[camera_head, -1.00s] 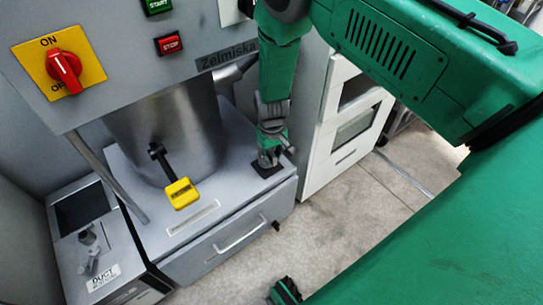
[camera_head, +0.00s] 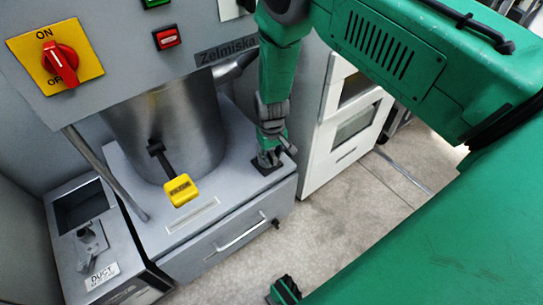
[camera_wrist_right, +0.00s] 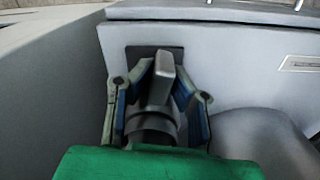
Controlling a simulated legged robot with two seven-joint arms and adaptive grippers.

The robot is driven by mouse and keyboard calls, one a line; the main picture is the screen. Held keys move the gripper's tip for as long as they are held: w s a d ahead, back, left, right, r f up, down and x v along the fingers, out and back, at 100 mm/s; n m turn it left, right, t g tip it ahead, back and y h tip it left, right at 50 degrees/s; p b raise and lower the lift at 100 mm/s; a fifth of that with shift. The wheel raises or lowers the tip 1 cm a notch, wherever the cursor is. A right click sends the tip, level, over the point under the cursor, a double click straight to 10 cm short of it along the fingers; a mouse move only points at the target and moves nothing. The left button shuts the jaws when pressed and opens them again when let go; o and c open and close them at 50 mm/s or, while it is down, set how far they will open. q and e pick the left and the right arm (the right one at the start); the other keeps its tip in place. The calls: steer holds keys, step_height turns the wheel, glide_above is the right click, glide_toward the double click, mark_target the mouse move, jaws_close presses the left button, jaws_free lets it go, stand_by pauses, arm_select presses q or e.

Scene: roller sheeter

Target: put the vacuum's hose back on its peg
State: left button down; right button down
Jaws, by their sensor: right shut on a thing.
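My right gripper (camera_head: 270,155) points down at the top of the grey cabinet, just over a small black square plate (camera_head: 267,166). In the right wrist view the gripper (camera_wrist_right: 162,100) has its two fingers on either side of a grey block-like piece with a dark round collar, which looks like the vacuum hose's end (camera_wrist_right: 161,80). This piece stands in front of the black plate (camera_wrist_right: 135,54). I cannot tell whether it touches the plate or is seated on a peg. The rest of the hose cannot be made out.
A steel drum (camera_head: 180,130) with a yellow-tagged handle (camera_head: 181,190) stands left of the gripper. The control panel (camera_head: 120,50) overhangs it. A drawer (camera_head: 225,245) and a duct box (camera_head: 95,245) are below. A white cabinet (camera_head: 345,125) stands right.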

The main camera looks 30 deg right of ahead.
stand_by(0.3)
steer(key=c, duration=1.4)
jaws_free()
step_height(320, 180, up, 12)
steer(key=shift+a+f, duration=0.1)
steer(key=s+p, duration=0.3)
steer(key=s, duration=0.6)
steer(key=s+a+n+p, duration=0.1)
steer(key=s+p, duration=0.3)
steer(key=s, duration=0.6)
steer(key=s+a+n+p, duration=0.1)
steer(key=s+p, duration=0.2)
steer(key=s, duration=0.7)
steer(key=shift+s+r+t, duration=0.25)
steer(key=shift+r+t, duration=0.05)
steer(key=shift+r, duration=0.1)
